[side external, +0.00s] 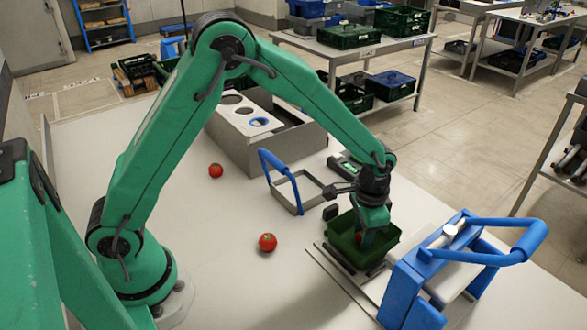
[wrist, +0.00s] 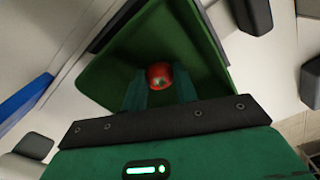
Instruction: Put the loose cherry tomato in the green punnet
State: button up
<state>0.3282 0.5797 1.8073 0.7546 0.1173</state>
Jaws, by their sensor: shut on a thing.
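The green punnet (side external: 350,256) stands at the right of the table on a dark base, by the blue-framed device; it also fills the upper middle of the wrist view (wrist: 108,82). My gripper (side external: 364,236) points down into the punnet. In the wrist view my gripper (wrist: 160,92) has its two green fingers shut on a red cherry tomato (wrist: 160,75), which shows against the punnet's inside. Whether the tomato touches the punnet's floor I cannot tell. Two other red tomatoes lie on the table, one in front (side external: 267,243) and one further back (side external: 216,170).
A blue-framed device with a handle (side external: 455,260) stands close right of the punnet. A grey box with round holes (side external: 262,130) and a metal frame with a blue handle (side external: 297,190) stand behind. The front left of the table is clear around the tomatoes.

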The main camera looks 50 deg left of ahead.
jog(key=o, duration=1)
jog(key=shift+r, duration=0.2)
jog(key=shift+r, duration=3.3)
jog(key=shift+r, duration=0.1)
